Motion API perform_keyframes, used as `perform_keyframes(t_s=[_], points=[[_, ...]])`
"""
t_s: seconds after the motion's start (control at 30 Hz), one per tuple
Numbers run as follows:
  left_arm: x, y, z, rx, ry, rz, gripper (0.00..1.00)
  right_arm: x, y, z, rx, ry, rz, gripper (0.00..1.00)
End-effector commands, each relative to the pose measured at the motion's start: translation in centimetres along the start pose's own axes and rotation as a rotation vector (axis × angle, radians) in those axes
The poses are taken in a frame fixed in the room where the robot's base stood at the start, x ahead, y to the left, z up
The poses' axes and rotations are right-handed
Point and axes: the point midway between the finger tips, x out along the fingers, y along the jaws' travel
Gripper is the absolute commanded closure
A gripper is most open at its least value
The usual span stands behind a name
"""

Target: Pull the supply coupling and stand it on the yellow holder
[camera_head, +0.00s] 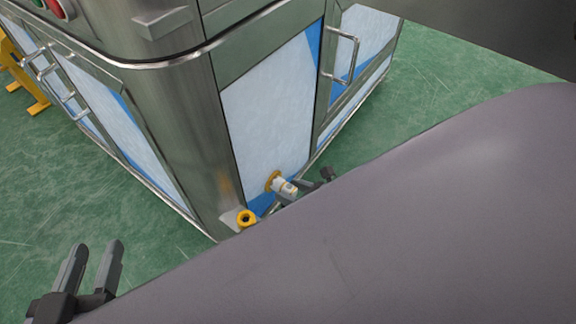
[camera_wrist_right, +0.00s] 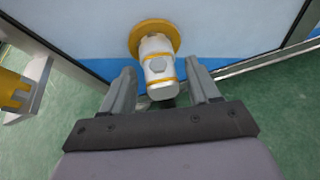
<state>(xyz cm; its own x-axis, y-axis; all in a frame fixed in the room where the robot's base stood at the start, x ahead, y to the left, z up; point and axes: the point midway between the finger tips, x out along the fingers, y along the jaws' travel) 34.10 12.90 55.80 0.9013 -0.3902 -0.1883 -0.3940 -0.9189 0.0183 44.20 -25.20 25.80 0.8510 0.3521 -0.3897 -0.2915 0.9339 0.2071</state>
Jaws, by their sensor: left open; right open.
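The supply coupling (camera_head: 288,188) is a white cylinder with a yellow-orange band, sticking out from a yellow ring (camera_head: 272,180) low on the machine's panel. It shows large in the right wrist view (camera_wrist_right: 158,68). My right gripper (camera_wrist_right: 164,82) is open, with one finger on each side of the coupling; I cannot tell whether they touch it. In the head view my right arm hides most of this gripper. The yellow holder (camera_head: 246,218) is a ring on a bracket at the machine's lower corner, empty. My left gripper (camera_head: 95,256) is open and empty over the floor at lower left.
The steel machine (camera_head: 214,150) with white and blue panels fills the middle. Door handles (camera_head: 345,55) stick out from its sides. A yellow stand (camera_head: 30,90) is at the far left.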

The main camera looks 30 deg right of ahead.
Motion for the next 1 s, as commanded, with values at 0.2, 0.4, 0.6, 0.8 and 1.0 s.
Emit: perform_keyframes(t_s=[0.2, 0.4, 0.6, 0.8, 1.0], points=[[0.00, 0.02, -0.01, 0.000, 0.000, 0.001, 0.56, -0.01, 0.00, 0.00, 0.000, 0.000, 0.000, 0.39], [0.00, 0.03, 0.00, -0.001, 0.000, 0.001, 0.56, -0.02, -0.04, -0.01, -0.001, 0.000, 0.001, 0.39], [0.01, 0.04, 0.02, -0.001, -0.001, 0.001, 0.56, -0.02, -0.05, -0.02, -0.001, 0.000, 0.001, 0.39], [0.02, 0.03, 0.05, -0.001, -0.002, 0.001, 0.56, -0.02, -0.06, -0.02, 0.000, 0.000, 0.000, 0.39], [0.03, 0.03, 0.07, -0.001, -0.002, 0.001, 0.56, -0.03, -0.07, -0.02, 0.000, 0.000, 0.001, 0.56]])
